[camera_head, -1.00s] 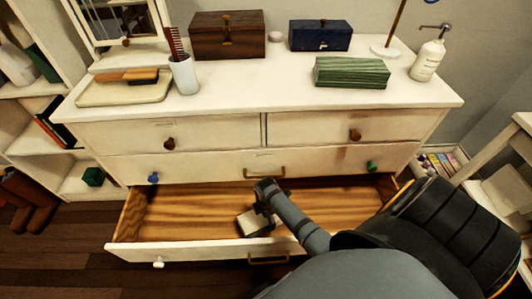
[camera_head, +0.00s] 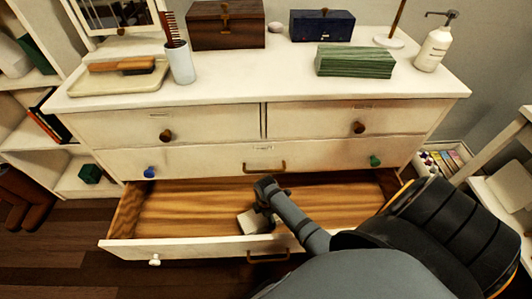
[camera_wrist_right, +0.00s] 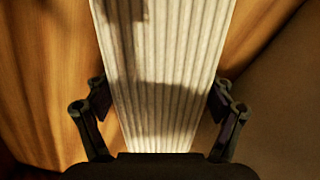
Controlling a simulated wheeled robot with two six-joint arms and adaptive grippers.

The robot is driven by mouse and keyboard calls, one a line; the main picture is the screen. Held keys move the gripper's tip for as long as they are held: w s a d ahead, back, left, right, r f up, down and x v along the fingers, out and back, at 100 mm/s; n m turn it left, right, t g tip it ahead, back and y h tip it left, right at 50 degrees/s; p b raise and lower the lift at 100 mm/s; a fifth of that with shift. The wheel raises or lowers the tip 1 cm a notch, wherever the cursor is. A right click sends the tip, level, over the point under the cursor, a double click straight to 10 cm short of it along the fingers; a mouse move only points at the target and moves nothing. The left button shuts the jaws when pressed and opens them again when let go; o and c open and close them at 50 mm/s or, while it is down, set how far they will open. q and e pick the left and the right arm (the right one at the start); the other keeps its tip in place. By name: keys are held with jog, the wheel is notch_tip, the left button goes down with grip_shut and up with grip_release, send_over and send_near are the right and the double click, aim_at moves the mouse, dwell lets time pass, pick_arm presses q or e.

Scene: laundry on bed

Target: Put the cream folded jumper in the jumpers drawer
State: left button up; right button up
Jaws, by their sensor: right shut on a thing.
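The cream folded jumper (camera_wrist_right: 160,60) is a ribbed, pale block in the right wrist view, between the two fingers of my right gripper (camera_wrist_right: 160,110). In the head view the jumper (camera_head: 252,222) shows as a small pale piece under my right gripper (camera_head: 264,208), inside the open bottom drawer (camera_head: 180,215). My right gripper is shut on it. Wood grain shows on both sides of the jumper; I cannot tell whether it touches the drawer floor. My arm hides part of the drawer's right side. My left gripper is not in view.
The white dresser (camera_head: 200,155) has its upper drawers shut above the open one. On top are a green folded stack (camera_head: 355,62), a brown box (camera_head: 227,25), a blue box (camera_head: 321,26), a pump bottle (camera_head: 433,48) and a cup (camera_head: 181,63). The drawer's left half is empty.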

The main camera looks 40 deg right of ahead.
jog(key=shift+f+b, duration=0.3)
jog(key=shift+f, duration=0.3)
jog(key=o, duration=1.4)
jog(key=shift+o, duration=0.2)
notch_tip(320, 180, up, 12)
jog(key=shift+r, duration=0.1)
